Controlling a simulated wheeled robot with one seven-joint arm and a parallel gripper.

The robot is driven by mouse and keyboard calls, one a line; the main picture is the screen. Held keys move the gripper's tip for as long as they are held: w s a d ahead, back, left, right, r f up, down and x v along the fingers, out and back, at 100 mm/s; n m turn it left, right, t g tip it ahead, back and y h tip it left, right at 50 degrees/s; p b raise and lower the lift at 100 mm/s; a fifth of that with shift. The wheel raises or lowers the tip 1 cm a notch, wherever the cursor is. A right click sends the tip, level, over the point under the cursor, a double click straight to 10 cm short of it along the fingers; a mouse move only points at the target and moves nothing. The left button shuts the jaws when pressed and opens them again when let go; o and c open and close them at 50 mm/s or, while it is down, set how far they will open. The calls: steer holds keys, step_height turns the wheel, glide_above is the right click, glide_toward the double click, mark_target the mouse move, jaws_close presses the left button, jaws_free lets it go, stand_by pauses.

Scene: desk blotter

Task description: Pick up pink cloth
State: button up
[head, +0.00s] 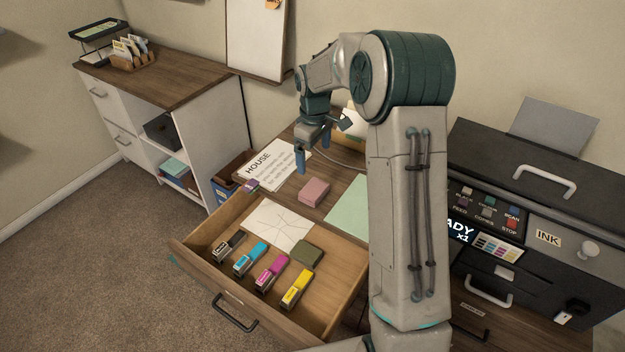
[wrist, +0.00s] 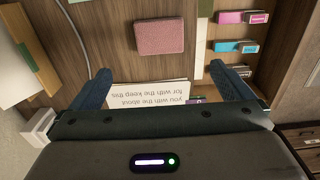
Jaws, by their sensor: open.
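The pink cloth (head: 314,192) is a small folded block on the wooden desk top, just behind the open drawer. It also shows at the top of the wrist view (wrist: 160,37), beyond my fingertips. My gripper (head: 312,155) is above the desk, behind and a little left of the cloth in the head view. In the wrist view my gripper (wrist: 163,84) has its two blue fingers wide apart with nothing between them but the sheet and desk below. The cloth is apart from both fingers.
The open drawer (head: 345,283) holds several coloured cartridges, a creased paper (head: 279,226) and an olive cloth (head: 307,252). A HOUSE sheet (head: 275,164) lies left of the pink cloth, a pale green sheet (head: 348,208) right. A dark printer (head: 540,200) stands at the right.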

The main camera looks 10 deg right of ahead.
glide_above(314, 188)
steer(key=f, duration=0.8)
steer(key=shift+w+f, duration=0.1)
steer(key=shift+w, duration=0.1)
steer(key=f, duration=0.5)
steer(key=shift+s+f, duration=0.2)
steer(key=shift+f, duration=0.1)
steer(key=c, duration=0.9)
